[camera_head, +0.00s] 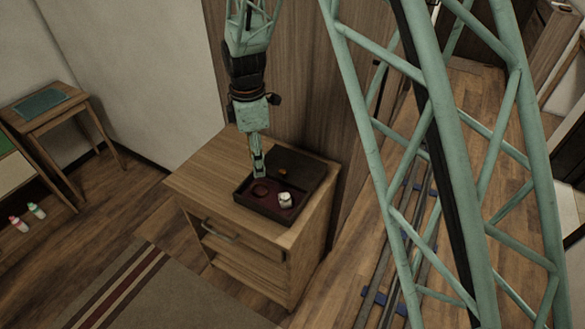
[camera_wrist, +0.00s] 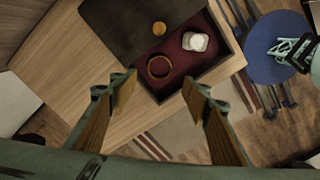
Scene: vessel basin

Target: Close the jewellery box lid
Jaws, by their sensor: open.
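The dark jewellery box (camera_head: 242,200) sits on top of a wooden cabinet. Its lid (camera_head: 297,165) stands open at the back of the box; the lid also shows at the top left of the box in the wrist view (camera_wrist: 118,22). Inside on the dark red lining lie a ring-shaped bangle (camera_wrist: 160,67) and a white object (camera_wrist: 195,41). A small round orange-gold knob or disc (camera_wrist: 159,28) shows against the lid. My gripper (camera_wrist: 158,88) is open and empty, its two fingers apart. In the head view my gripper (camera_head: 260,173) hangs over the box's left part, near the lid's left end.
The wooden cabinet (camera_head: 205,180) has bare top to the left of the box and a drawer handle in front. A wooden panel (camera_head: 300,80) rises behind it. A small table (camera_head: 45,105) stands far left, and a striped rug (camera_head: 140,290) lies in front.

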